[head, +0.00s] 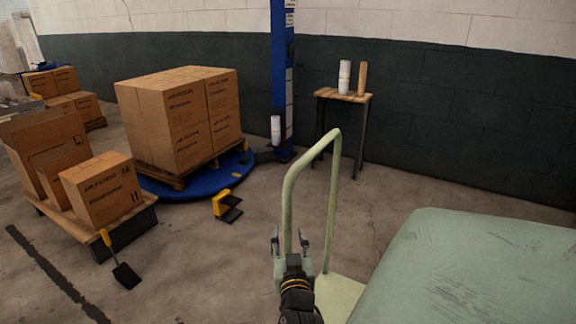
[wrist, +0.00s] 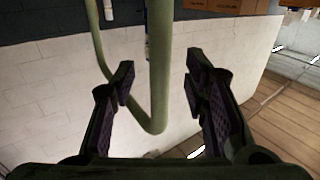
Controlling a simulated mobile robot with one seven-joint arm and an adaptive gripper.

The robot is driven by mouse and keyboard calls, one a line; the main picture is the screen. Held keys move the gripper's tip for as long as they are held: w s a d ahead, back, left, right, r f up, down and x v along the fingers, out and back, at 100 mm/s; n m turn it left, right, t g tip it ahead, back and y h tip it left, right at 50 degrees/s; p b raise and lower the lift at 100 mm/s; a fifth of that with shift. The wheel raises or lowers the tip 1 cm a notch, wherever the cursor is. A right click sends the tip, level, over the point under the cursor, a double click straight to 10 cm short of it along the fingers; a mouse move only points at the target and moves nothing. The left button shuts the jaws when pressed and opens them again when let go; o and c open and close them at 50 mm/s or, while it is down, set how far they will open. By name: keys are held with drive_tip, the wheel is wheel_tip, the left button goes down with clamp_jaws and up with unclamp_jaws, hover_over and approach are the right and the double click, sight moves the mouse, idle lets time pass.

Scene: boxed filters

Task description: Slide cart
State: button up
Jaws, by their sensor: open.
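The cart has a pale green tubular handle (head: 333,190) shaped like a tall loop, and part of its flat pale green deck (head: 338,294) shows low in the head view. My gripper (head: 289,243) is at the near upright of the handle, below the top bend. In the wrist view, the green handle tube (wrist: 160,75) passes between the two open fingers of my gripper (wrist: 162,82), with space visible on both sides. The fingers do not appear closed on it. The rest of the deck and the wheels are hidden.
Stacked boxes on a pallet (head: 172,181) stand on a blue round base (head: 190,190) beside a blue column (head: 283,70). A loaded low platform (head: 125,226) is at left. A small table (head: 325,96) with rolls stands by the wall.

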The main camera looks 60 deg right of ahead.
drive_tip(key=v, duration=0.6)
drive_tip(key=shift+s+a, duration=0.2)
drive_tip(key=shift+a, duration=0.05)
